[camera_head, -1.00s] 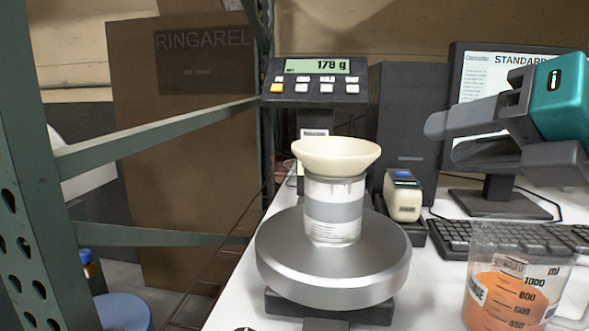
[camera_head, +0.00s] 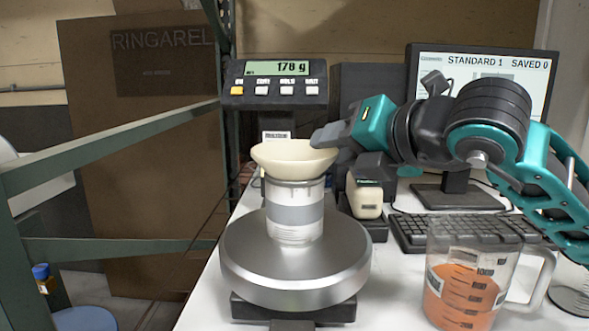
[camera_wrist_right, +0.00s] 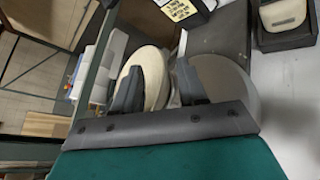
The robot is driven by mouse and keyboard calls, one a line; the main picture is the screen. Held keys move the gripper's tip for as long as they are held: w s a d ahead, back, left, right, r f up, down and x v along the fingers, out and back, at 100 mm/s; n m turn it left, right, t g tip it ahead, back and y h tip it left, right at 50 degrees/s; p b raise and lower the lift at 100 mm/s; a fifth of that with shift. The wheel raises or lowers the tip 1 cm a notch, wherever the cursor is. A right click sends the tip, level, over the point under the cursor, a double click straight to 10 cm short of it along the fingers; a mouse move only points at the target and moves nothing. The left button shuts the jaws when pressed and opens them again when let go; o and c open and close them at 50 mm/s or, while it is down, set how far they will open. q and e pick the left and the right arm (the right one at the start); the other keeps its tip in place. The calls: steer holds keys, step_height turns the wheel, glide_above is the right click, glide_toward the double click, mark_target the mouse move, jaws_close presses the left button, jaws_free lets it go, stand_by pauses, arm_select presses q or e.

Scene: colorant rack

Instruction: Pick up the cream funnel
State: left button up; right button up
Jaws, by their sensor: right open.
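The cream funnel (camera_head: 293,160) sits in the mouth of a white jar with a grey band (camera_head: 295,212), which stands on the round metal scale pan (camera_head: 296,262). My right gripper (camera_head: 335,140) is open at the funnel's right rim, with one finger overlapping the rim in the head view. In the right wrist view the gripper (camera_wrist_right: 160,85) has its two dark fingers apart, and the funnel (camera_wrist_right: 145,78) shows between and behind them. Whether the fingers touch the funnel, I cannot tell. My left gripper is not in view.
The scale display (camera_head: 275,84) stands behind the pan and reads 178 g. A cream handheld device (camera_head: 365,197) sits in a dark dock beside the jar. A measuring jug with orange liquid (camera_head: 467,290), a keyboard (camera_head: 410,232) and a monitor (camera_head: 480,65) are to the right. A green rack frame (camera_head: 110,148) stands left.

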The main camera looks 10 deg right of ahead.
steer(key=shift+w+a, duration=0.1)
steer(key=shift+w, duration=0.05)
jaws_close()
stand_by(0.4)
